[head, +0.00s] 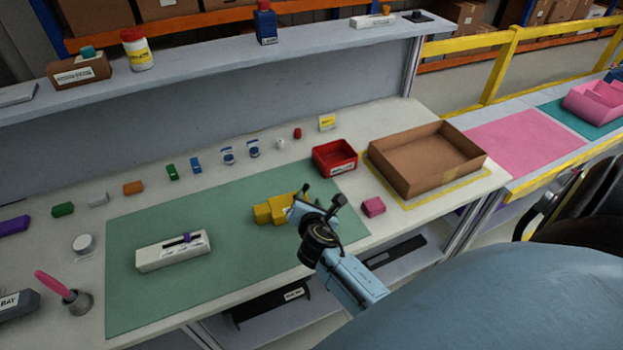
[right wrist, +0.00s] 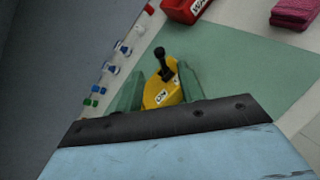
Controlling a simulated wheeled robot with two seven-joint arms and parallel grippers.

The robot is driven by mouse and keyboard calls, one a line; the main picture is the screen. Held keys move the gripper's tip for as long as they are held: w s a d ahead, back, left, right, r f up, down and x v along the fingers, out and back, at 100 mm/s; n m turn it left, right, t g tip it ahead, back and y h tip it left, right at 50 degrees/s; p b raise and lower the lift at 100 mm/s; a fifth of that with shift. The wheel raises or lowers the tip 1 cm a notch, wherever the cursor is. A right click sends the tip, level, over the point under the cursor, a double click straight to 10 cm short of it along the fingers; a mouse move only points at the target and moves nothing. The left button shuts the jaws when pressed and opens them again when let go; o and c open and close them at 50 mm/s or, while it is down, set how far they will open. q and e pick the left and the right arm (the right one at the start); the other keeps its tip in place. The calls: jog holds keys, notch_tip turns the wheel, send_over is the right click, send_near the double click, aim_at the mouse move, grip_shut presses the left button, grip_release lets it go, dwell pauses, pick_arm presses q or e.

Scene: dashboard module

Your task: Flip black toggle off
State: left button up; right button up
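A yellow switch box (head: 268,210) sits on the green mat towards its right side. In the right wrist view, the yellow box (right wrist: 160,93) carries a black toggle (right wrist: 163,62) with a round knob and a label that seems to read ON. My right gripper (right wrist: 160,90) is open. Its two green fingers lie to either side of the yellow box in that view; I cannot tell whether they touch it. In the head view, the right gripper (head: 300,207) is over the box's right part and hides some of it. My left gripper is not in view.
A white box with a purple slider (head: 172,250) is on the green mat (head: 135,300). A red bin (head: 335,158), a cardboard tray (head: 428,160) and a pink block (head: 373,207) stand to the right. Several small coloured parts line the back.

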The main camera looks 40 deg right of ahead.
jog(key=v, duration=0.6)
dwell(0.4)
